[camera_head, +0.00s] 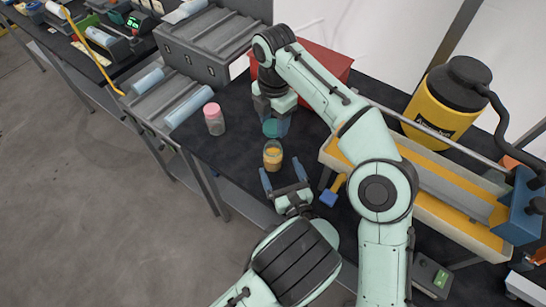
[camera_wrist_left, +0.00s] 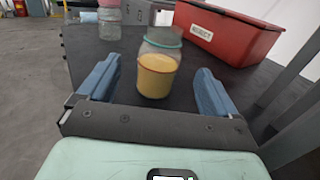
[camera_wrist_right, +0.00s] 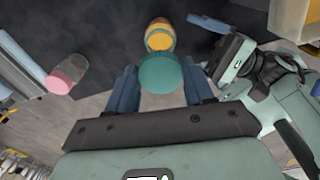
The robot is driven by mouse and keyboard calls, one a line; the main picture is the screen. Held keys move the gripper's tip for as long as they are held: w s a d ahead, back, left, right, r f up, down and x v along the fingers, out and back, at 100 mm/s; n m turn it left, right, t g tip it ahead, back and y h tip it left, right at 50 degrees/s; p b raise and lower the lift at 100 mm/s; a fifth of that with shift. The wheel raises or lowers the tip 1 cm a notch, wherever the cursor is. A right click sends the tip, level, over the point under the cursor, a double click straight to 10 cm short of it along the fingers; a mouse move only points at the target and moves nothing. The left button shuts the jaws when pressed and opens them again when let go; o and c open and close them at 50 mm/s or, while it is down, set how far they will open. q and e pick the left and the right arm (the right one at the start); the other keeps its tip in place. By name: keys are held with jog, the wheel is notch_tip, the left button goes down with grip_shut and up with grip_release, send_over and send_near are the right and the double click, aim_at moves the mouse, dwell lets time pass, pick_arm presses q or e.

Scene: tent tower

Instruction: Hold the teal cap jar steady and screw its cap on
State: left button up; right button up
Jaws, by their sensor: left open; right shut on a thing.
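The jar (camera_head: 273,156) is clear with yellow contents and stands upright and uncapped on the dark table. It also shows between my left fingers in the left wrist view (camera_wrist_left: 157,76). My left gripper (camera_head: 282,169) is open, its fingers pointing at the jar from the near side, with gaps on both sides. My right gripper (camera_head: 274,118) is shut on the teal cap (camera_head: 271,128), holding it beyond the jar. The cap shows between the right fingers in the right wrist view (camera_wrist_right: 163,74), apart from the jar there (camera_wrist_right: 159,36).
A pink-capped jar (camera_head: 214,119) stands to the left on the same table. A red bin (camera_head: 325,63) is at the back. A yellow-and-cream trough (camera_head: 440,200) and a yellow canister (camera_head: 440,105) lie to the right. A roller conveyor (camera_head: 165,98) borders the left.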

pick_arm(q)
jog(key=x, duration=0.6)
jog(key=shift+w, duration=0.3)
jog(key=c, duration=1.5)
pick_arm(e)
send_over(274, 145)
jog(key=shift+f, duration=2.5)
jog(key=shift+f, duration=0.9)
jog(key=shift+f, duration=0.55)
